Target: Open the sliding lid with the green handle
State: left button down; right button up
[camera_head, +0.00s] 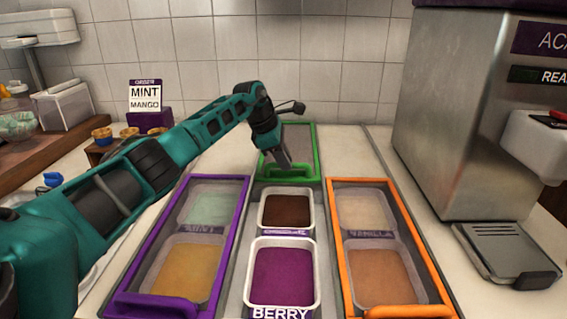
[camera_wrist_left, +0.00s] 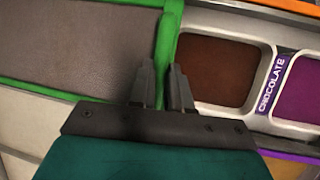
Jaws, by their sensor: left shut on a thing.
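The green-framed lid (camera_head: 317,152) with its dark clear panel sits at the back of the middle lane, behind two uncovered tubs. The nearer tub holds purple berry topping (camera_head: 283,276) and the farther one brown chocolate topping (camera_head: 287,211). The left wrist view shows the fingers (camera_wrist_left: 166,82) at the green edge (camera_wrist_left: 168,45), with the chocolate tub (camera_wrist_left: 222,65) right beside. My right gripper is not in view.
A purple-framed lid (camera_head: 237,216) covers the left lane and an orange-framed lid (camera_head: 418,255) the right lane. A steel machine (camera_head: 450,110) stands at the right. A mint and mango sign (camera_head: 146,95) stands at the back left, before the tiled wall.

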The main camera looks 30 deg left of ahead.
pick_arm(q)
jog(key=shift+w+a, duration=0.1)
jog(key=shift+w, duration=0.05)
jog(key=c, duration=1.1)
grip_release()
jog(key=p+v, duration=0.1)
jog(key=v, duration=1.2)
